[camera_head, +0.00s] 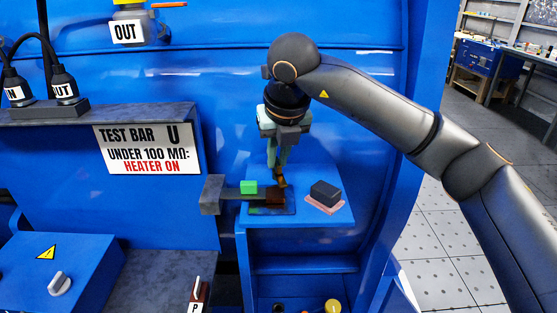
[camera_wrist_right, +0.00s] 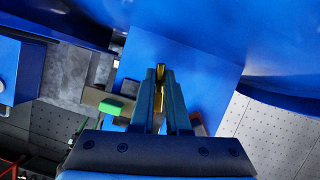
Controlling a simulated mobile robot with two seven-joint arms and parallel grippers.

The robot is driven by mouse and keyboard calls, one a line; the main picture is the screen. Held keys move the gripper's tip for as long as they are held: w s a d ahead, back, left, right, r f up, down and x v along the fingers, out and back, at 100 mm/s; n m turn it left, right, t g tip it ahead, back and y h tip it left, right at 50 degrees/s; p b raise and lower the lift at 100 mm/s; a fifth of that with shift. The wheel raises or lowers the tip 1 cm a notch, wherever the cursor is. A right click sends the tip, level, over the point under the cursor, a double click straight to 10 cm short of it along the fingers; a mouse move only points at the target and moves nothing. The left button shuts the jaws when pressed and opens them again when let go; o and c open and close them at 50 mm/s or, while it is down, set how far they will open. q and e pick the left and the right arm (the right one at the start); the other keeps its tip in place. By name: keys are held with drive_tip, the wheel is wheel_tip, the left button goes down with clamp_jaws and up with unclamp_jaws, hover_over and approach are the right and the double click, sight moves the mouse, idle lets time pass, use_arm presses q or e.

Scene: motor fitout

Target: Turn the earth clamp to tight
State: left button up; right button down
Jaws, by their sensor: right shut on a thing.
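The earth clamp seems to be the small dark-brown assembly (camera_head: 275,198) on the blue ledge, with a brass-coloured piece (camera_wrist_right: 159,74) standing up from it. My right gripper (camera_head: 279,178) comes down from above and is shut on this brass piece. In the wrist view its two fingers (camera_wrist_right: 160,80) lie on either side of the piece. The fingers and the steep angle hide much of the clamp, and I cannot read whether it stands at tight or loose. My left gripper is not in view.
A green block (camera_head: 248,187) sits on a bar left of the clamp, ending in a grey block (camera_head: 211,195). A dark block (camera_head: 325,193) on a pink pad lies to the right on the blue ledge (camera_head: 335,216). A test bar sign (camera_head: 150,150) hangs at left.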

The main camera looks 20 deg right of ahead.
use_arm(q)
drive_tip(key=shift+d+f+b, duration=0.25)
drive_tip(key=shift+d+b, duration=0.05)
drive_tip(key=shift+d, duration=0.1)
use_arm(e)
drive_tip(key=shift+m+h, duration=0.5)
drive_tip(key=shift+m, duration=0.7)
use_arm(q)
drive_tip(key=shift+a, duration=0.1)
use_arm(e)
drive_tip(key=c, duration=0.9)
unclamp_jaws()
use_arm(q)
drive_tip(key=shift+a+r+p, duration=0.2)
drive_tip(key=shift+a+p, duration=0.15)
drive_tip(key=shift+p, duration=0.05)
use_arm(e)
drive_tip(key=v, duration=1.2)
drive_tip(key=shift+r, duration=0.3)
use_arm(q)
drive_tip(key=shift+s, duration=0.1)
use_arm(e)
drive_tip(key=shift+a, duration=0.15)
